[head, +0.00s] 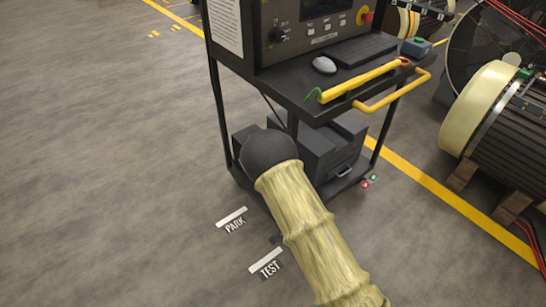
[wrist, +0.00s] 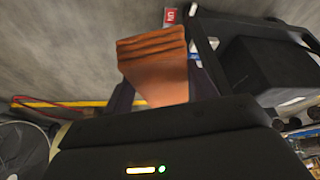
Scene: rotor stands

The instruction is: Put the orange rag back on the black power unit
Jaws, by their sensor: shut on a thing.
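The orange rag (wrist: 155,60) is folded, with stacked layers at its top end. In the wrist view it is held between the two dark fingers of my gripper (wrist: 163,88), which is shut on it. In the head view the gripper and rag are hidden behind my arm's dark end and pale sleeve. A black box that looks like the power unit (head: 322,150) sits on the lower shelf of the cart, partly behind my arm. A black box also shows at the right in the wrist view (wrist: 268,66), beside and apart from the rag.
The black cart (head: 285,90) has a keyboard, mouse and yellow tool (head: 360,80) on its top, with a yellow handle (head: 395,98) jutting out. Its legs frame the lower shelf. A large motor (head: 490,125) stands on wooden blocks at the right. Floor at the left is clear.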

